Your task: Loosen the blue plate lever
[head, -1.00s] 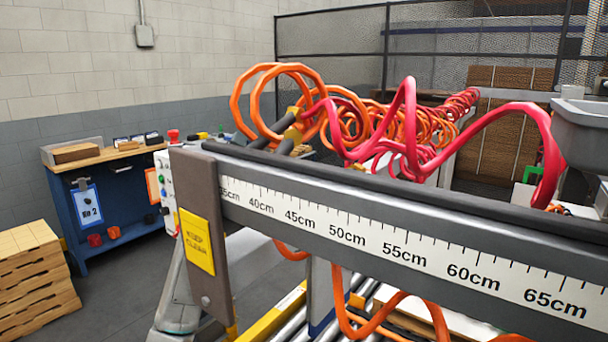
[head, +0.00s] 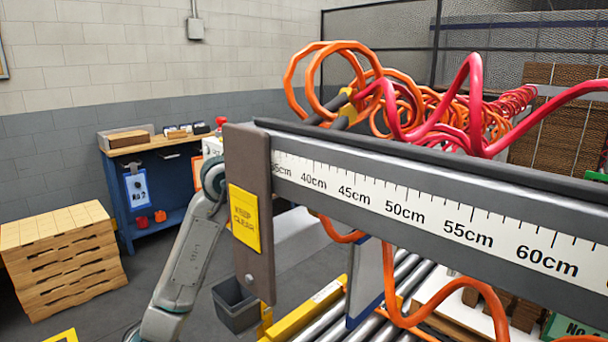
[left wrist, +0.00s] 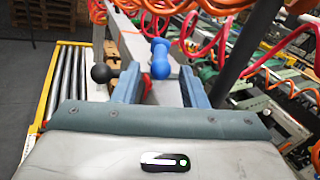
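The blue lever (left wrist: 160,62) shows in the left wrist view, with a rounded blue knob in front and more blue behind it. My left gripper (left wrist: 160,76) is open, with one finger on each side of the blue knob as seen in this view. I cannot tell whether a finger touches it or how deep the knob sits between them. A black ball knob (left wrist: 103,73) stands just left of the left finger. In the head view my left arm reaches up behind the ruler beam, and its gripper and the blue lever are hidden. My right gripper is in neither view.
The grey beam with a centimetre scale (head: 420,212) crosses the head view. Orange (head: 340,50) and red coiled hoses (head: 470,90) hang behind it. Metal rollers (left wrist: 70,85) lie at left in the wrist view. A wooden pallet stack (head: 65,255) stands at the left.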

